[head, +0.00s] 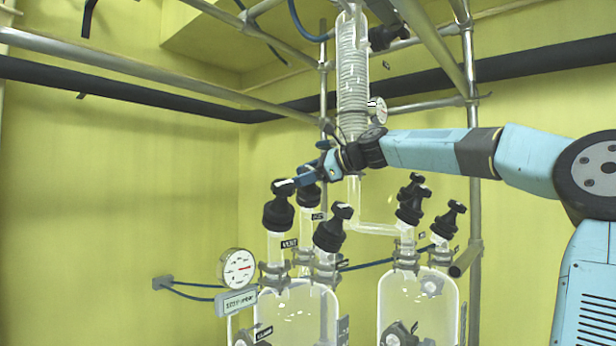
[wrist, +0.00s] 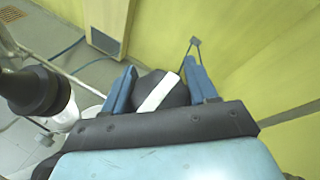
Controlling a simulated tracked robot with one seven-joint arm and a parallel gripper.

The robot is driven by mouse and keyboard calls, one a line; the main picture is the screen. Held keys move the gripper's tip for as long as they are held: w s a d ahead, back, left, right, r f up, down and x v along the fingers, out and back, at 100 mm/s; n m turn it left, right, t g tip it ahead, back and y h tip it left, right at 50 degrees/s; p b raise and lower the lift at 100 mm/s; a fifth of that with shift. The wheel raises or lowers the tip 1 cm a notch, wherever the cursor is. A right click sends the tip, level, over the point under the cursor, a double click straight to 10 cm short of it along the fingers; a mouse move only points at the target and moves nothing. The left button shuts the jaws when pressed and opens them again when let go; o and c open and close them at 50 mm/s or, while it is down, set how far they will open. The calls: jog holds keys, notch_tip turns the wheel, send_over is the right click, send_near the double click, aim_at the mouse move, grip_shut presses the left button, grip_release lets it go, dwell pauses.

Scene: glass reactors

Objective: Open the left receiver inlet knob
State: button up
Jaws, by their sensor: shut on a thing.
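The left receiver (head: 290,305) is a clear glass vessel with several black-capped necks. On its leftmost neck is a black knob (head: 278,211). My gripper (head: 296,181) reaches in from the right at the top of this knob. In the wrist view, my gripper's blue fingers (wrist: 160,68) are on either side of a black knob (wrist: 149,84) with a white stripe across its top, shut on it. The fingers partly hide the knob top in the head view. The small label (head: 289,244) by the leftmost neck is too small to read surely. How far the knob is turned cannot be told.
Black knobs stand close by, behind (head: 309,195) and in front right (head: 333,229). A second glass receiver (head: 418,305) is to the right. A coil condenser (head: 353,70) and metal frame bars rise above. A gauge (head: 237,268) stands at left. The left wall side is free.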

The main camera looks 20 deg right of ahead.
jog(key=shift+d+r, duration=0.1)
jog(key=shift+r, duration=0.05)
jog(key=o, duration=0.9)
jog(key=shift+o, duration=0.3)
jog(key=v, duration=0.7)
jog(key=shift+d, duration=0.2)
